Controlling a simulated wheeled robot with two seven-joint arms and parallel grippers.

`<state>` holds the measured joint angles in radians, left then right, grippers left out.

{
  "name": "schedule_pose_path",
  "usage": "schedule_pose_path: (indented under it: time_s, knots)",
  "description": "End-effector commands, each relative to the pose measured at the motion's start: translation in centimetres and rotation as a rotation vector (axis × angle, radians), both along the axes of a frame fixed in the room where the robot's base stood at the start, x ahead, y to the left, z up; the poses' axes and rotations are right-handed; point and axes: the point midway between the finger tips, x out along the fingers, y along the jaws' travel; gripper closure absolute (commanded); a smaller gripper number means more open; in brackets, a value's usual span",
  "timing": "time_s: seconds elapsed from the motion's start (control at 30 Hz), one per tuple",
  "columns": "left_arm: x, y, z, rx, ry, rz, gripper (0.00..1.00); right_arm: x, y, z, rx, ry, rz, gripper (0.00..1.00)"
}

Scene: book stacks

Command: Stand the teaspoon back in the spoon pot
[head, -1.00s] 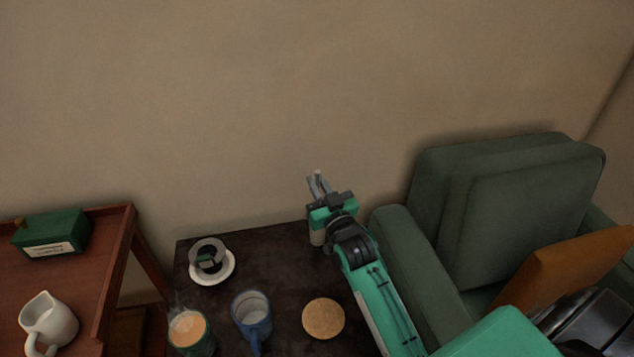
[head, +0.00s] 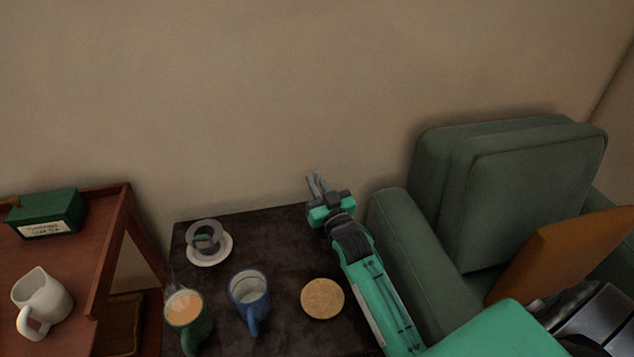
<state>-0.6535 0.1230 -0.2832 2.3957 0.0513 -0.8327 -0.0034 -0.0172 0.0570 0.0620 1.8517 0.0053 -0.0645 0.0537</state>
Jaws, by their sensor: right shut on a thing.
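My right gripper (head: 316,180) is over the back right of the dark table (head: 275,235), its fingertips against the wall in the picture. It is shut on a thin grey thing, likely the teaspoon, which I can hardly tell apart from the fingers. I cannot make out the spoon pot; it may be hidden behind my right gripper and forearm. My left gripper is out of view.
The table holds a grey cup (head: 207,233) on a white saucer (head: 210,260), a steaming green mug (head: 196,325), a blue mug (head: 249,292) and a cork coaster (head: 322,298). A green armchair (head: 520,190) flanks the table's right, a wooden trolley (head: 75,265) its left.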

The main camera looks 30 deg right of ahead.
Motion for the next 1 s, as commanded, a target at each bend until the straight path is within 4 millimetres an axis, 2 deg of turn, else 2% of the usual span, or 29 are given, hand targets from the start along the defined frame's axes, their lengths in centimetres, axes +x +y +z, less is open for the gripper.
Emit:
schedule_pose_path:
  time_s: [0.33,0.37,0.4,0.5,0.83,1.0]
  knots:
    - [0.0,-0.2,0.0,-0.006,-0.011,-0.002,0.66,0.1,0.0,-0.1,0.0,-0.001,0.0,1.0]
    - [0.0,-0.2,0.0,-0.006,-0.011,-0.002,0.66,0.1,0.0,-0.1,0.0,-0.001,0.0,0.86]
    - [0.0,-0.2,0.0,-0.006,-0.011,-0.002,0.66,0.1,0.0,-0.1,0.0,-0.001,0.0,0.78]
    - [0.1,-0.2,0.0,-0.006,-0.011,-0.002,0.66,0.1,0.0,-0.1,0.0,-0.001,0.0,0.62]
    - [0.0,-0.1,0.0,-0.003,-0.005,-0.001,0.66,0.1,0.0,0.2,0.0,-0.001,0.0,0.62]
    - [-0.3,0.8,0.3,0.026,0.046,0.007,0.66,0.1,0.0,2.4,0.0,-0.004,0.0,0.62]
